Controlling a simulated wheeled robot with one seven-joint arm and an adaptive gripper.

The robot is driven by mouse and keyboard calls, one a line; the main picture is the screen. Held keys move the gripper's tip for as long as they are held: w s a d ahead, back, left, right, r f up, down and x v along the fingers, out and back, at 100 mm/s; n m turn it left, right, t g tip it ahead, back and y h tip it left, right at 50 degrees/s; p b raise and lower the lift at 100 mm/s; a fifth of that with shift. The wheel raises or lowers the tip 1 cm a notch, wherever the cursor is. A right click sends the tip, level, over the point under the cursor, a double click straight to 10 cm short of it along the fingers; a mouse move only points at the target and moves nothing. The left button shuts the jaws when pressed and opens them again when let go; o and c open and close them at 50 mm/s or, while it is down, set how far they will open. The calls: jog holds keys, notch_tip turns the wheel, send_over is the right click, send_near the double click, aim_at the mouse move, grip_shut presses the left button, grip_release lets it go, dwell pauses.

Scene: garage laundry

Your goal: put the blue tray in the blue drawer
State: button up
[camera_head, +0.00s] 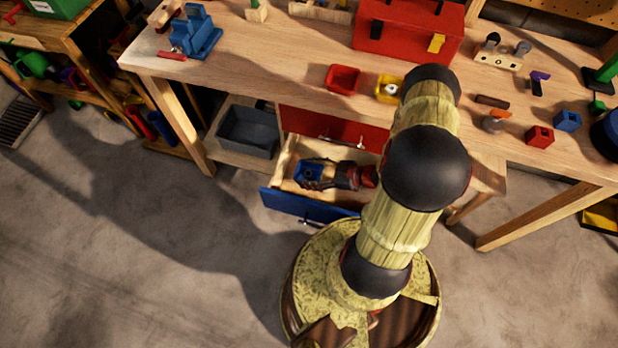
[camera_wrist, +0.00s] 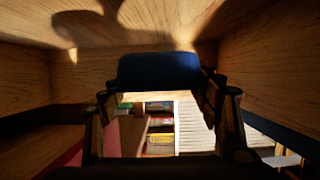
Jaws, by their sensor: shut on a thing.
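The blue drawer (camera_head: 290,203) is pulled out under the workbench, with its blue front panel and wooden inside showing. The small blue tray (camera_head: 306,172) is within the drawer's outline in the head view, at the left part of its inside. My gripper (camera_head: 318,176) is shut on the tray, reaching in from the right. In the wrist view the dark blue tray (camera_wrist: 158,68) sits between my gripper's fingers (camera_wrist: 162,95), with wooden drawer walls around. I cannot tell whether the tray touches the drawer bottom.
A red drawer front (camera_head: 325,127) is above the open drawer. A grey bin (camera_head: 247,132) stands on the shelf to its left. On the workbench are a red tray (camera_head: 343,78), a yellow tray (camera_head: 388,88), a red toolbox (camera_head: 407,30) and a blue vise (camera_head: 196,33).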

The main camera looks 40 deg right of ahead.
aim_at(312, 177)
jog(key=shift+f+b, duration=0.55)
jog(key=shift+f, duration=1.25)
jog(key=shift+f, duration=0.1)
jog(key=o, duration=1.1)
jog(key=shift+c, duration=0.2)
jog(key=shift+o, duration=0.3)
jog(key=shift+r, duration=0.2)
jog(key=shift+p+v, duration=1.2)
jog(key=shift+v, duration=2.55)
